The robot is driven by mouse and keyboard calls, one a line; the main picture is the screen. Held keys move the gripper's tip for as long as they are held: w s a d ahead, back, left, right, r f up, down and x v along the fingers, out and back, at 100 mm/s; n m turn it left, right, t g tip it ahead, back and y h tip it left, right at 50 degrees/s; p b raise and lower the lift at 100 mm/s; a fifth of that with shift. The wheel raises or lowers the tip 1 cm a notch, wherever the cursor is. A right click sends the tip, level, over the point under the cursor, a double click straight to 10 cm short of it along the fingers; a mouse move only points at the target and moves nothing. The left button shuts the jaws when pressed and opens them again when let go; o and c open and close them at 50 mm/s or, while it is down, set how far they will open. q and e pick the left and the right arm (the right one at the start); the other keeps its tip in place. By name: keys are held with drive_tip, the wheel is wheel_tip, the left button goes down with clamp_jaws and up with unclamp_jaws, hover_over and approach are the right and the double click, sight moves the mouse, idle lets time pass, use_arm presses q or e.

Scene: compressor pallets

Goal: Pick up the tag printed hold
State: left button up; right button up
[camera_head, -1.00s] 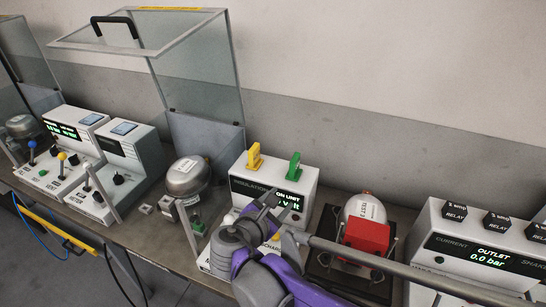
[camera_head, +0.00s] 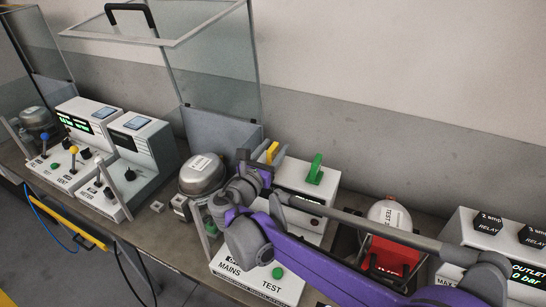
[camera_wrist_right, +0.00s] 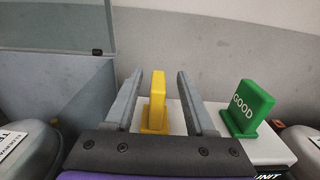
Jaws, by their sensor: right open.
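The yellow tag (camera_head: 272,151) stands upright on top of the white insulation test box (camera_head: 310,182); no print on it is readable from here. In the right wrist view the yellow tag (camera_wrist_right: 156,97) stands between my two grey fingers, with a gap on both sides. My right gripper (camera_head: 262,160) is open around it and hides its lower part in the head view. A green tag (camera_head: 315,169) stands to the right on the same box; it reads GOOD in the wrist view (camera_wrist_right: 246,106). My left gripper is not in view.
A raised clear guard (camera_head: 210,70) stands behind and left. A silver compressor (camera_head: 202,174) is left of the box. A compressor with a red block (camera_head: 392,257) is on the right, beside a relay box (camera_head: 493,232). My purple arm crosses in front of the box.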

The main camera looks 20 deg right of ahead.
sight(277, 144)
drive_tip(key=x, duration=0.3)
drive_tip(key=shift+w+d+f, duration=0.1)
drive_tip(key=shift+w, duration=0.1)
clamp_jaws()
